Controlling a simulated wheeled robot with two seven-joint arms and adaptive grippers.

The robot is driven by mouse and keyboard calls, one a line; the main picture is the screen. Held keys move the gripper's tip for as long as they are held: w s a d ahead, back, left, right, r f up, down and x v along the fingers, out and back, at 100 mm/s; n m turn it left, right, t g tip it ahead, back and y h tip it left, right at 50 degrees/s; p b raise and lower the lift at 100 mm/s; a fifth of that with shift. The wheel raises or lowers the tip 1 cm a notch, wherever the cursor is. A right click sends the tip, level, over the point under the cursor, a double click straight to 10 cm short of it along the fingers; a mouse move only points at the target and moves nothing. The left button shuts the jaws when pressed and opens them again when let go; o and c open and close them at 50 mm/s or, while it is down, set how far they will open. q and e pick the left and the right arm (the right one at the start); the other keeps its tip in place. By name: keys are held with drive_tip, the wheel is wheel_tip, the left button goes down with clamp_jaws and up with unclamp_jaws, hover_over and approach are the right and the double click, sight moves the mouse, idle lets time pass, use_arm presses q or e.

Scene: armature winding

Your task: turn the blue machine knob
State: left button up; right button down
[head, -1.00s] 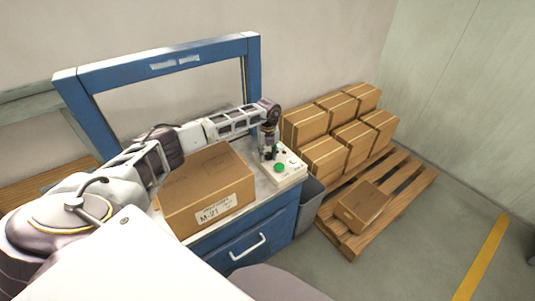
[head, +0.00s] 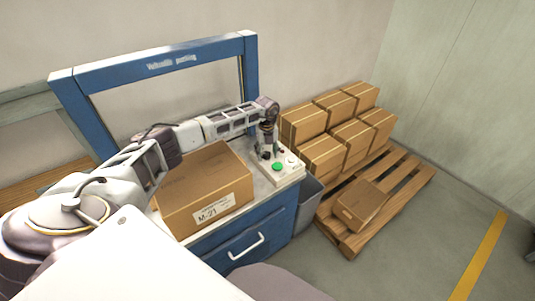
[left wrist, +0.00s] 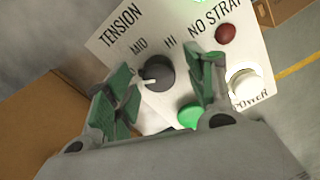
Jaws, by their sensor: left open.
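The blue machine (head: 190,52) is a blue frame over a counter, with a pale control panel (head: 287,174) at its right end. The knob (left wrist: 158,73) is dark grey with a white pointer mark toward the left, below the MID label, on the panel marked TENSION. My left gripper (head: 267,151) is above the panel, pointing down. In the left wrist view my left gripper (left wrist: 163,72) is open, with its green-padded fingers on either side of the knob. I cannot tell whether the fingers touch it. My right gripper is not in view.
A green button (left wrist: 190,115), a white POWER button (left wrist: 244,86) and a red light (left wrist: 226,33) are close by on the panel. A cardboard box (head: 205,185) stands on the counter left of it. Several boxes (head: 318,155) are stacked on a pallet (head: 350,243) to the right.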

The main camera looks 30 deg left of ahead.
sight(268, 154)
use_arm(q)
wheel_tip(268, 154, up, 12)
drive_tip(key=shift+d+f, duration=0.15)
drive_tip(key=shift+f, duration=0.05)
idle(0.4)
idle(0.5)
